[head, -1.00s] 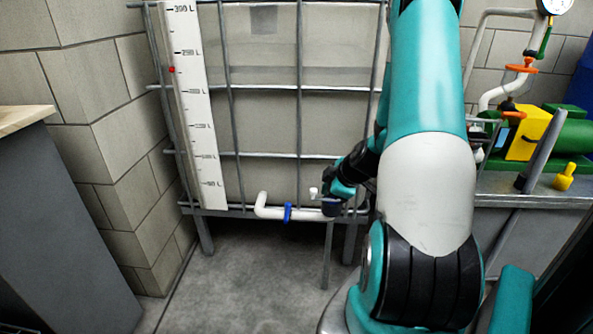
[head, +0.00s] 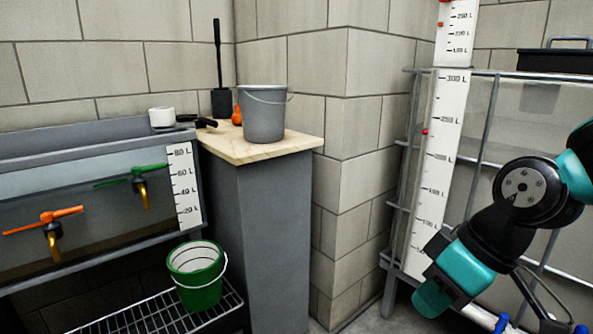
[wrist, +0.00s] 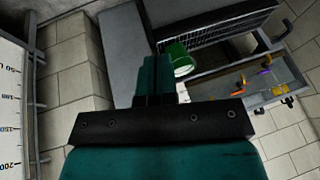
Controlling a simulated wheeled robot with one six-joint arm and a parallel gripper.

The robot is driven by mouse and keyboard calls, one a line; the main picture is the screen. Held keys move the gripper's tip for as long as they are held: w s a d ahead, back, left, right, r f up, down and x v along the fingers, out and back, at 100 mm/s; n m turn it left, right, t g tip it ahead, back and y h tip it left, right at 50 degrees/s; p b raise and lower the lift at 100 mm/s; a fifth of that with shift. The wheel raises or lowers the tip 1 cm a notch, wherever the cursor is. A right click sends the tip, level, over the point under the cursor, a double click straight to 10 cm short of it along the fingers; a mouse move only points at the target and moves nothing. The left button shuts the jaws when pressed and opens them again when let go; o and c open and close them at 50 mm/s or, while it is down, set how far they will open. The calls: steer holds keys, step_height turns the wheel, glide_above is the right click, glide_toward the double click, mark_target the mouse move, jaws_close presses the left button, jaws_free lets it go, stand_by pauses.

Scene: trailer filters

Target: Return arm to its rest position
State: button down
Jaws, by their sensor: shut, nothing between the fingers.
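My arm is bent at the right of the head view. My gripper (head: 432,298) is at its lower left end, with teal fingers in front of the foot of the large caged tank's level scale (head: 440,170). In the wrist view my gripper (wrist: 153,75) shows two teal fingers pressed together with nothing between them. The fingers are in mid-air and touch nothing that I can see. The base of my arm is out of view.
A grey cabinet (head: 265,220) with a grey bucket (head: 265,115) on top stands mid-picture. Left of it is a trough tank (head: 90,185) with orange and green tap handles. A green bucket (head: 197,275) stands on a wire rack (head: 150,318). A block wall (head: 360,150) lies between cabinet and caged tank.

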steer(key=s+a+r+g+p, duration=0.2)
steer(key=s+a+r, duration=0.3)
steer(key=s, duration=0.4)
step_height(320, 180, up, 24)
steer(key=p, duration=2.4)
steer(key=shift+d+h, duration=0.2)
steer(key=shift+h, duration=0.1)
